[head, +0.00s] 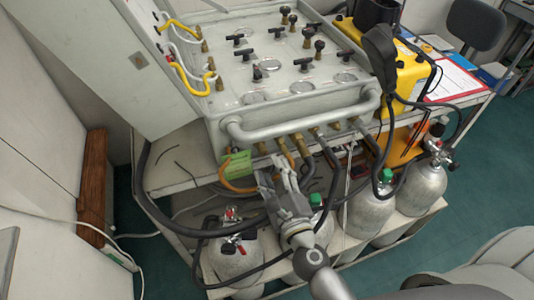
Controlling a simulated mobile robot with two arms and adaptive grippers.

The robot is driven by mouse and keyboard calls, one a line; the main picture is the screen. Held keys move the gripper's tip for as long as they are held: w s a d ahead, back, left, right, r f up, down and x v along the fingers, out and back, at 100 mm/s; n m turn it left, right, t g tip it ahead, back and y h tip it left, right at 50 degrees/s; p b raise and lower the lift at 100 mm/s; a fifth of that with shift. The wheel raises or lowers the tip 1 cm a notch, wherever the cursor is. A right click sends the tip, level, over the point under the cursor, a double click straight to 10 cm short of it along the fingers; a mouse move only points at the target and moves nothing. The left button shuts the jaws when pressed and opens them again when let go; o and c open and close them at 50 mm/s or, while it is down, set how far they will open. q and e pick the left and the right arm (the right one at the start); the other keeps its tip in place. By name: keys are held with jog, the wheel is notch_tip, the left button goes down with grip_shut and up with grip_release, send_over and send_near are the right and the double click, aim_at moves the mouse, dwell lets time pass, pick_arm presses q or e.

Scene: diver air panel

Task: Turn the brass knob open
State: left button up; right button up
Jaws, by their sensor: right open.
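A grey-white air panel (285,75) with dials and black T-handles stands on a bench. Several brass fittings (300,146) stick out in a row along its front, below the bar handle. I cannot tell for sure which of them is the brass knob. My right gripper (272,170) is open, just in front of and below the brass fittings at the left of that row. Its fingers overlap the hoses there, and I cannot tell whether they touch anything. My left gripper is not in view.
Black and orange hoses hang below the panel front, and a green tag (236,164) hangs at its left. Several grey cylinders (370,214) stand on the lower shelf. A yellow case (405,80) is at the right.

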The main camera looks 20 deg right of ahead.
aim_at(265, 154)
jog(key=w, duration=0.4)
jog(key=shift+r+p, duration=0.1)
jog(key=shift+p, duration=0.3)
jog(key=shift+w, duration=0.45)
grip_shut()
